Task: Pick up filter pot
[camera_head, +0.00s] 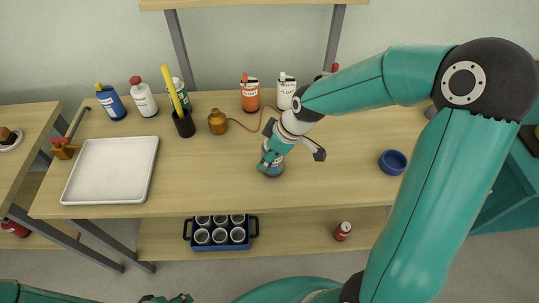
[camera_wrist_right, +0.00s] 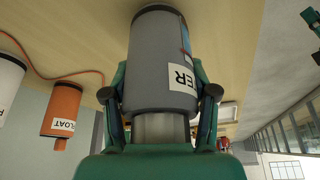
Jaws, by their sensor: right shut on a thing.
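The filter pot (camera_wrist_right: 155,60) is a grey cylinder with a white label ending in "TER", seen upside down in the right wrist view. In the head view the pot (camera_head: 271,168) is at the middle of the wooden table, mostly hidden by my right gripper (camera_head: 276,150). My right gripper (camera_wrist_right: 160,95) has one finger on each side of the pot and is shut on it. The pot appears to be at the tabletop; I cannot tell any gap. Only a small part of my left gripper (camera_head: 166,299) shows at the bottom edge of the head view, and its jaws are unclear.
Orange (camera_head: 250,94) and white (camera_head: 286,91) FLOAT bottles and a brown jar (camera_head: 217,122) stand behind the pot. A blue bowl (camera_head: 393,162) is to the right. A white tray (camera_head: 111,170) lies left. The table between tray and pot is clear.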

